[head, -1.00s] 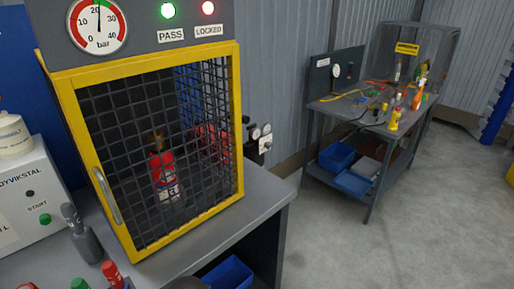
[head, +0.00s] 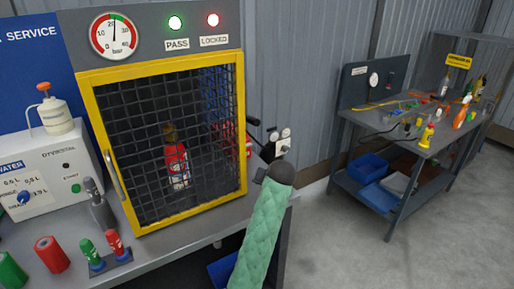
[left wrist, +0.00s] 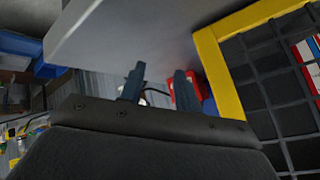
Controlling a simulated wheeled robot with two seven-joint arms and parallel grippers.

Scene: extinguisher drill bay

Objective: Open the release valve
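The likely release valve, a small fitting with round gauges (head: 279,140) and a dark handle, sits just right of the yellow-framed mesh cage (head: 242,130). My right gripper is not in view.
A pressure gauge (head: 114,36) and lit PASS (head: 175,22) and LOCKED (head: 213,20) lamps are above the cage. Red and green cylinders, a white box (head: 48,175) and a bottle crowd the bench's left. A second bench (head: 400,140) stands right, with open floor before it.

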